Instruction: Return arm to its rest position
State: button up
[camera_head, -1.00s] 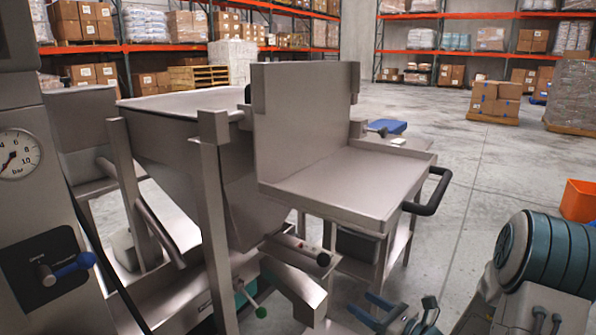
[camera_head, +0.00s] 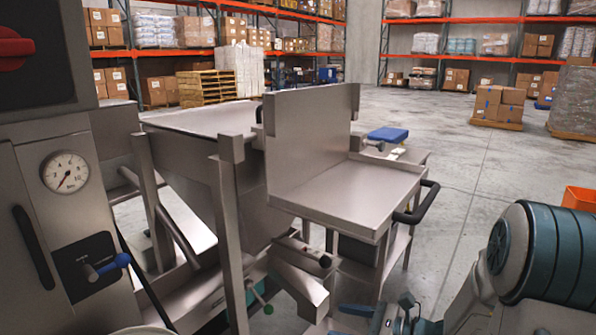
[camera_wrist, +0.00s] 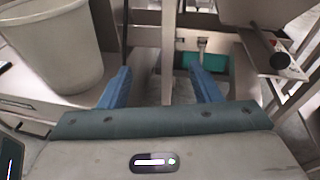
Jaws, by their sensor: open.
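My gripper (camera_wrist: 162,88) is open in the wrist view, with its two blue fingers apart and nothing between them. In the head view my gripper (camera_head: 378,309) shows low at the bottom edge, right of the frame's middle, partly cut off. It is in front of and below the steel weighing machine with its flat tray (camera_head: 345,195). My arm's large teal and grey link fills the lower right of the head view.
A pale bucket (camera_wrist: 52,45) stands close at left in the wrist view. A black handle (camera_head: 425,203) juts from the tray. An orange bin (camera_head: 578,198) is at right. Open floor lies beyond.

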jog(key=s+a+r+n+g+h+p, duration=0.3)
jog(key=s+r+n+g+h+p, duration=0.35)
jog(key=s+r+n+p, duration=0.75)
jog(key=s+d+r+n+t+h+p, duration=0.1)
jog(key=d+r+n+h+p, duration=0.2)
jog(key=r, duration=0.5)
jog(key=s+d+r+n+t+h+p, duration=0.1)
jog(key=d+r+n+h+p, duration=0.3)
jog(key=r+p, duration=0.3)
jog(key=shift+s+d+r+n+h, duration=0.35)
jog(key=shift+r+n, duration=0.25)
jog(key=shift+r, duration=0.25)
jog(key=shift+c, duration=0.3)
jog(key=c, duration=0.4)
jog(key=shift+a, duration=0.2)
